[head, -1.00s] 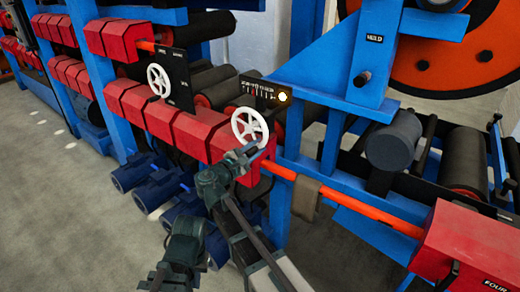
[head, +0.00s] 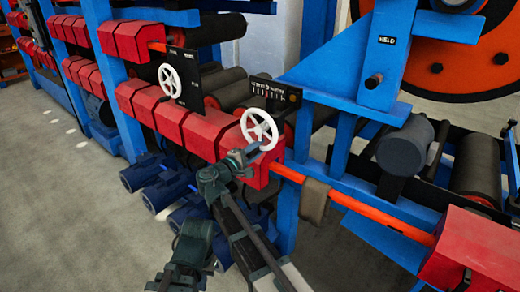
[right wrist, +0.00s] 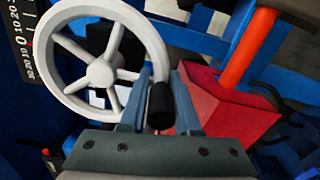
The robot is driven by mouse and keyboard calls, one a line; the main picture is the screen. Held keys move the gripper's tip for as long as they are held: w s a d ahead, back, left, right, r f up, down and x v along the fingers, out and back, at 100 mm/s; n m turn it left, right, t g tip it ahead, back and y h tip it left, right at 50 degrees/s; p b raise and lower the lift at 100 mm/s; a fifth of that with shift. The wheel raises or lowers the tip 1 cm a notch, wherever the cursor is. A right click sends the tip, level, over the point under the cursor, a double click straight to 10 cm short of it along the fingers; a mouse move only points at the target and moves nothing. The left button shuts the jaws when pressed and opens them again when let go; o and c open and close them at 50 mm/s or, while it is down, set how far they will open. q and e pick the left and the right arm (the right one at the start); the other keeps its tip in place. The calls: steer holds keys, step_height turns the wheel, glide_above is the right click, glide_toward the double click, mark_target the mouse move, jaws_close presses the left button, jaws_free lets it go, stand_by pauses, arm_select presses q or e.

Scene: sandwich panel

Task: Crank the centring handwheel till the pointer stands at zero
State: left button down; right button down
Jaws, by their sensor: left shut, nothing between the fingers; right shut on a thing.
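The white spoked handwheel (head: 259,130) stands below a small black scale panel (head: 268,92) on the red machine. The wheel (right wrist: 103,73) fills the left of the right wrist view. My right gripper (head: 250,154) is at its lower rim, with its fingers (right wrist: 163,85) shut around the black crank handle (right wrist: 160,108). The scale (right wrist: 20,42) shows at the left edge of the wrist view, with a thin red mark close to the 0; its exact reading is too small to tell. My left gripper (head: 164,282) is shut and empty, low in the head view.
A second white handwheel (head: 169,80) sits on a black plate to the left. A red-orange bar (head: 360,212) with a brown cloth (head: 314,201) runs to a red box (head: 470,250) at right. Grey floor (head: 70,215) is free at left.

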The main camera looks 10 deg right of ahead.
steer(key=shift+w+a+f, duration=0.1)
steer(key=shift+w+a, duration=0.1)
steer(key=shift+a, duration=0.05)
steer(key=c, duration=0.7)
jaws_free()
